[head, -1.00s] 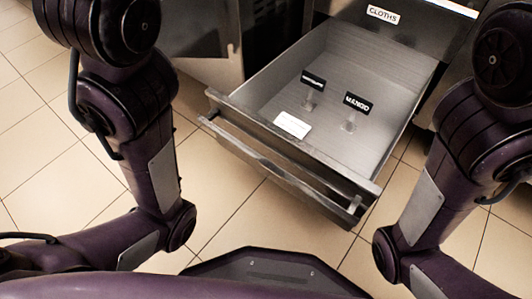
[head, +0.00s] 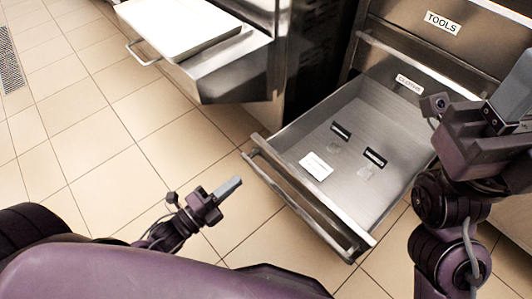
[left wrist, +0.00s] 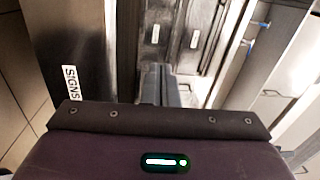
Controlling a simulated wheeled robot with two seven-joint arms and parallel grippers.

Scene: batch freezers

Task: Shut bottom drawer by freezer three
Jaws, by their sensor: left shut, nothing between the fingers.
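The open bottom drawer (head: 385,115) is pulled well out of the steel cabinet, below a front labelled CLOTHS. Two dark sign cards on clear stands and a white card lie inside it. Its bar handle (head: 300,205) runs along the front edge. My left gripper (head: 232,187) is shut and empty, left of the drawer front and apart from it in the head view. Its fingers also show in the left wrist view (left wrist: 172,88), beside a metal front labelled SIGNS (left wrist: 70,82). My right gripper (head: 512,95) is at the right, partly cut off; its jaw state is unclear.
A steel machine (head: 225,60) with a white-topped projecting part and a bar handle stands at the upper left. A closed drawer labelled TOOLS (head: 443,22) is above. Tiled floor (head: 110,130) is clear left of the open drawer.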

